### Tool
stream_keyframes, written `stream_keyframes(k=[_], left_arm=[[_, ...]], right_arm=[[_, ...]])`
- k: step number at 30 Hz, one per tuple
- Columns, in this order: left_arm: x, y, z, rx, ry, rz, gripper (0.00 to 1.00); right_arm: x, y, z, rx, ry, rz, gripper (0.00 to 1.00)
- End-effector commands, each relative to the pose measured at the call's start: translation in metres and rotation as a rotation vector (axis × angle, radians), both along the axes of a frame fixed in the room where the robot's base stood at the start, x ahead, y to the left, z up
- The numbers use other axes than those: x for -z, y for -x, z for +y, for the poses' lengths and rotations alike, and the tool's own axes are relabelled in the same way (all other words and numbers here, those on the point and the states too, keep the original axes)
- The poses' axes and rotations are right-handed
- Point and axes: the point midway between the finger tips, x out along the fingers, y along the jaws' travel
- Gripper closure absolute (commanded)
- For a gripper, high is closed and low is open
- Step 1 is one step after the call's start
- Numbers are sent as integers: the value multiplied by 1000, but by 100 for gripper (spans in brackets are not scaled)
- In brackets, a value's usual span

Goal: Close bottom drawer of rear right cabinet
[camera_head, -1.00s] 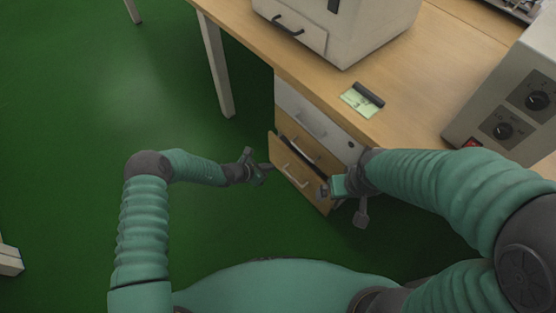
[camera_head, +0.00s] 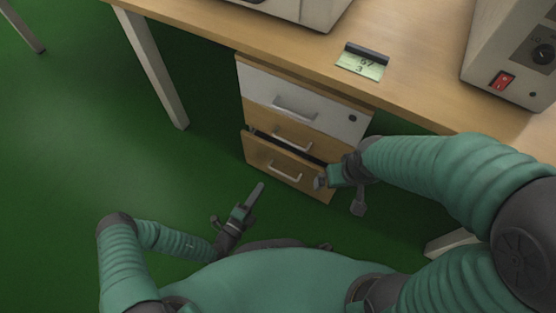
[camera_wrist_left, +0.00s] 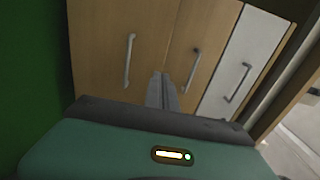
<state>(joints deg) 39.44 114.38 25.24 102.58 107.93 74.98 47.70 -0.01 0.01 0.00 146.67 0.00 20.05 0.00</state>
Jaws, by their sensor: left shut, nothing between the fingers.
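The cabinet (camera_head: 352,127) stands under the wooden table, with a white top drawer (camera_head: 285,97) and two wooden drawers below. The bottom drawer (camera_head: 262,157) is slightly open; its front juts out with a dark gap above it. It also shows in the left wrist view (camera_wrist_left: 98,55), at the left. My left gripper (camera_head: 260,187) is shut and empty, in front of the drawer and apart from it in the head view. Its fingers (camera_wrist_left: 161,92) point toward the drawer fronts in the wrist view. My right gripper (camera_head: 321,182) is by the bottom drawer's right edge; contact is unclear.
The wooden table (camera_head: 210,40) spans above the cabinet, with a table leg (camera_head: 155,75) to the left. A green card-like item (camera_head: 360,66) lies on top, and a grey device (camera_head: 510,55) stands at right. Green floor at left is clear.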

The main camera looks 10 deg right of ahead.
Motion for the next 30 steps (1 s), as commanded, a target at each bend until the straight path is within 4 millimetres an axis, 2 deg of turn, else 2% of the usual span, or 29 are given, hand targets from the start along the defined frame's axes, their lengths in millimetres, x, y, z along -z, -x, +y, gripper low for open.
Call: stream_keyframes(k=[6, 18, 23, 30], left_arm=[[6, -32, -22, 7, 3, -4, 100], [5, -97, -69, 6, 0, -5, 100], [2, -107, -75, 4, 0, -3, 100], [0, -108, -76, 4, 0, -2, 100]], right_arm=[[23, 0, 0, 1, 0, 0, 0], [69, 0, 0, 0, 0, 0, 0], [75, 0, -1, 0, 0, 0, 0], [73, 0, 0, 0, 0, 0, 0]])
